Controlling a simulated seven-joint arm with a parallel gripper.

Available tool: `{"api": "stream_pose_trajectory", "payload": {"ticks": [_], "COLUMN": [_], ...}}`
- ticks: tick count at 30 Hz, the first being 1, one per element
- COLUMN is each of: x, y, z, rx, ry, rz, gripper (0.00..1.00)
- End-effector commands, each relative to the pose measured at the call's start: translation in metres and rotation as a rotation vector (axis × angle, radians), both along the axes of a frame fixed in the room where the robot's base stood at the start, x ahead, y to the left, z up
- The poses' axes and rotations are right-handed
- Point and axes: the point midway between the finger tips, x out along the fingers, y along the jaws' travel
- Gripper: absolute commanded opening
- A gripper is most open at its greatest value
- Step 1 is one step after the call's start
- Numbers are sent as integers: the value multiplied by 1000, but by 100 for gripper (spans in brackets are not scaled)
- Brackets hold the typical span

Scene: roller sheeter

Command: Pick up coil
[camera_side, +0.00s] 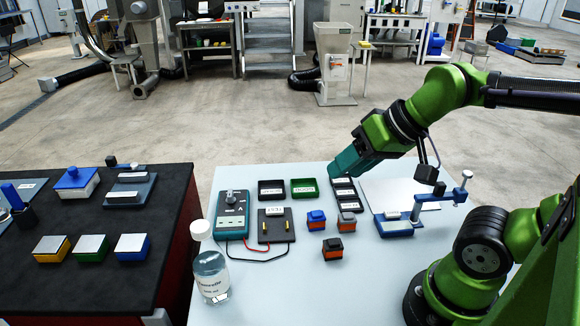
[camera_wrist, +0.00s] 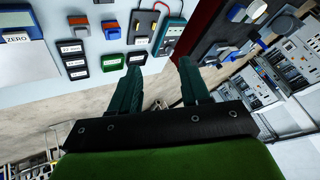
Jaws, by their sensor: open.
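Three small block-shaped coils stand on the light table.
Black (camera_side: 271,190) and green (camera_side: 304,188) trays, and black labelled trays (camera_side: 343,190), lie beyond the coils. A meter (camera_side: 232,214), a board with brass posts (camera_side: 275,225) and a bottle (camera_side: 210,270) stand left. A blue-based fixture (camera_side: 395,226) stands right.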

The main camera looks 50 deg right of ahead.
Motion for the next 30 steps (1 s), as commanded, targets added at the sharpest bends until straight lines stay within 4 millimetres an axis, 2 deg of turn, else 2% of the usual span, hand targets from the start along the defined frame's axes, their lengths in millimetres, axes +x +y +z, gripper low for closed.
{"api": "stream_pose_trajectory", "payload": {"ticks": [1,5,13,17,23,27,30], "x": [0,0,0,6,24,32,35], "y": [0,0,0,2,1,-4,-8], "z": [0,0,-1,-12,-43,-62,-69], "rx": [0,0,1,-6,-33,-55,-71], "ry": [0,0,3,58,314,506,604], "rz": [0,0,1,11,-30,-132,-223], "gripper": [55,74,74,74,74,74,74]}}
